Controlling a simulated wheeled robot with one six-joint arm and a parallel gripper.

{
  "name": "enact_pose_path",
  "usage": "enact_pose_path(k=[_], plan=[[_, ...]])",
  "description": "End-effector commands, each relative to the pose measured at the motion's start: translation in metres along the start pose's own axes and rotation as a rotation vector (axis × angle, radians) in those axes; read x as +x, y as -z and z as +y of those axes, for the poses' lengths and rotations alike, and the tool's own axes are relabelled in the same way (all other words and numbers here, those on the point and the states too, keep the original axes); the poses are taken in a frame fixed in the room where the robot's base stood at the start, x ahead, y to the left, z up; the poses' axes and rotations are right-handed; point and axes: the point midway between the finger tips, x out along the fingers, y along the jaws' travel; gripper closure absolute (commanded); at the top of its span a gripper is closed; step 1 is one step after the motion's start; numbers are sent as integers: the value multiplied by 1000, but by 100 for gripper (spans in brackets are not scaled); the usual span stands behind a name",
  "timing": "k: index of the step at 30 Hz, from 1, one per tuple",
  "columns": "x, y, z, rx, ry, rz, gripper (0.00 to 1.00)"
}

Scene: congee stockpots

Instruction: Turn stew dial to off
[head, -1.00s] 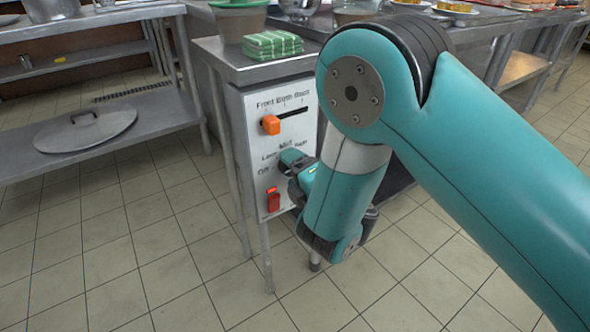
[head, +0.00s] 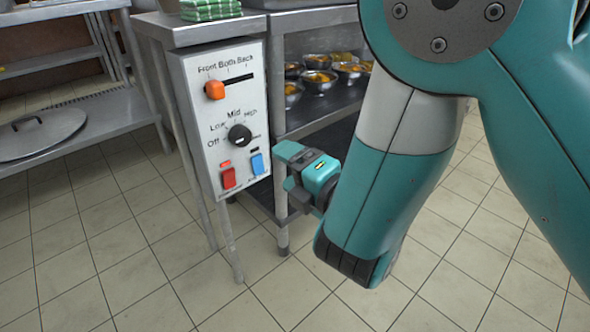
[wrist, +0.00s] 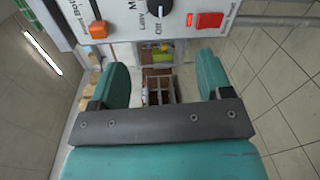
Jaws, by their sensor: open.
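The black dial (head: 239,135) is on the white control panel (head: 190,85), ringed by the labels Off, Low, Mid and High. I cannot tell for sure which label its pointer faces. In the wrist view the dial (wrist: 158,7) is cut by the top edge, beyond my fingers and roughly centred between them. My gripper (head: 298,163) is to the right of the dial and slightly lower in the head view, apart from it. In the wrist view my gripper (wrist: 163,76) has its two teal fingers wide apart with nothing between them.
An orange slider knob (head: 215,90) is above the dial. A red switch (head: 228,177) and a blue switch (head: 257,164) are below it. Several bowls of food (head: 319,78) stand on a shelf at right. A pot lid (head: 40,135) lies on the left shelf. The tiled floor is open.

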Motion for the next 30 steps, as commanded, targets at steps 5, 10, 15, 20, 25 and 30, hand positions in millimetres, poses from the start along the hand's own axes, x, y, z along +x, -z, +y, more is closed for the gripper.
enact_pose_path(k=[5, 10, 15, 20, 25, 30], plan=[[-12, -2, 0, 0, -2, 6, 28], [-16, -6, 0, 1, -1, 3, 28], [-17, -8, 0, 1, 0, -1, 28], [-19, -25, 5, 64, 15, -66, 28], [-41, -94, 16, 421, 107, -368, 28], [-91, -132, 12, 958, 285, -676, 28]])
